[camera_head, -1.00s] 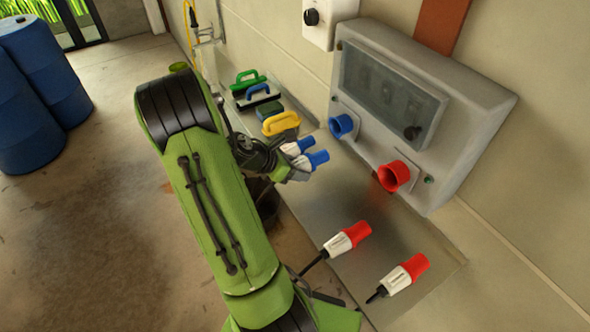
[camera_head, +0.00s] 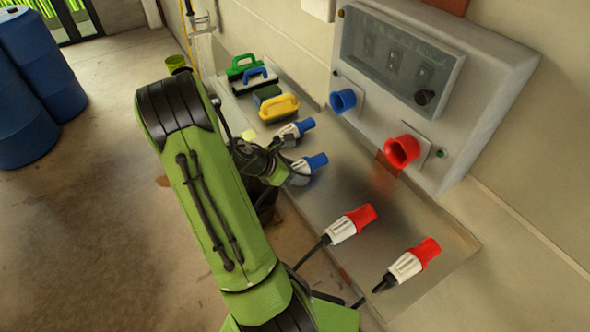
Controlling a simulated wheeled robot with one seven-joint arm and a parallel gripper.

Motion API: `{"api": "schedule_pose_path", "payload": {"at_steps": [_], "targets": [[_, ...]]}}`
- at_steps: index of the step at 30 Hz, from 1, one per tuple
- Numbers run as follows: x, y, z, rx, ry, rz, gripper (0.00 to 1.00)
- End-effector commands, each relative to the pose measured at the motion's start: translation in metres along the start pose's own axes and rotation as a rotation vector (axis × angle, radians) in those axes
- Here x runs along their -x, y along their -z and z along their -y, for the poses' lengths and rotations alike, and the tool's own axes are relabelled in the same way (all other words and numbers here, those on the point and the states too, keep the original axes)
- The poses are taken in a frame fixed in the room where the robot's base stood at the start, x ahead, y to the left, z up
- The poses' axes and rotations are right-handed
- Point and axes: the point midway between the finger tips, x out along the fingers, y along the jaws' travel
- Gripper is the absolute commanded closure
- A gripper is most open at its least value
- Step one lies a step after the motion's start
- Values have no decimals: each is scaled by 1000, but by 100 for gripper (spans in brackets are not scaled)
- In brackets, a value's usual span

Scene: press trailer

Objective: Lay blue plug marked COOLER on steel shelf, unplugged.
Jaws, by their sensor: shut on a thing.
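Two blue-and-white plugs are at the middle of the steel shelf (camera_head: 335,185). My gripper (camera_head: 288,173) is shut on the nearer blue plug (camera_head: 314,162), whose blue end points right towards the wall. I cannot tell whether this plug touches the shelf. The other blue plug (camera_head: 303,126) lies just behind it, beside the yellow-handled tool, apart from the held one. No marking can be read on either plug, so I cannot tell which is COOLER. The blue socket (camera_head: 344,101) on the grey panel has no plug in it. My wrist hides part of the held plug.
Two red-and-white plugs (camera_head: 350,223) (camera_head: 413,262) lie on the near part of the shelf. A red socket (camera_head: 402,152) juts from the grey panel (camera_head: 470,75). Tools with green, blue and yellow handles (camera_head: 279,107) fill the far end. Bare shelf lies right of the held plug.

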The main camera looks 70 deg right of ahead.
Motion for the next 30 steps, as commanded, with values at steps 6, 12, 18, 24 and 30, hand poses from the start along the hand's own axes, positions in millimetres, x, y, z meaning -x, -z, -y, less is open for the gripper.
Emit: {"api": "schedule_pose_path", "payload": {"at_steps": [6,12,18,24,30], "targets": [[1,-1,0,-1,0,1,31],[1,-1,0,-1,0,0,20],[6,-1,0,1,-1,-1,20],[52,-2,-2,2,-8,-1,20],[110,-3,-1,1,-7,-2,20]]}}
